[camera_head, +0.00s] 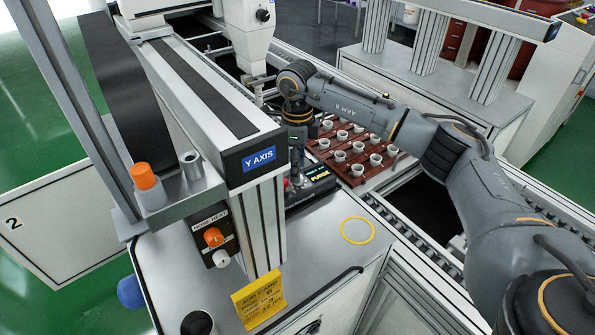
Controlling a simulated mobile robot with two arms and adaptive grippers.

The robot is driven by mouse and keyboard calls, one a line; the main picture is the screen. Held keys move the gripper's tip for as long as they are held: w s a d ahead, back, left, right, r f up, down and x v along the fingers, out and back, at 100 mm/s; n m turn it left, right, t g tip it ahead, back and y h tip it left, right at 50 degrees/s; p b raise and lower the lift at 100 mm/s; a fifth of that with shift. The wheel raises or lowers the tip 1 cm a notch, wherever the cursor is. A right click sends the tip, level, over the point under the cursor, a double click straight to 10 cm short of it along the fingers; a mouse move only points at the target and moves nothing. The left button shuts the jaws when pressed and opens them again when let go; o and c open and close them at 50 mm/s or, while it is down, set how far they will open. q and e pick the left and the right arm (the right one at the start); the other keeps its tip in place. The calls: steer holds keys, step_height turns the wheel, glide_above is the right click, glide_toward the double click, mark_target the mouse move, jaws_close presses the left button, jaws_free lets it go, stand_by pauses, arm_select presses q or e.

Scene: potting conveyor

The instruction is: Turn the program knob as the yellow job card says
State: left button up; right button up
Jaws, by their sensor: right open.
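The yellow job card (260,300) stands at the front of the bench; its heading reads JOB CARD, and the smaller lines are too small to read surely. A small dark control box with a lit display (318,178) sits behind the Y AXIS beam. My right gripper (296,172) points down beside this box, open, with its fingertips partly lost against the dark box and beam. I cannot make out the program knob there; the gripper and the beam may hide it. My left gripper is not in view.
The Y AXIS beam (220,110) stands close left of my gripper. A brown tray (385,178) of white cups lies on the conveyor. A yellow ring (357,230) marks the clear bench top.

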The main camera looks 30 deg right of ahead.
step_height(320, 180, up, 10)
steer(key=shift+f, duration=0.2)
stand_by(0.5)
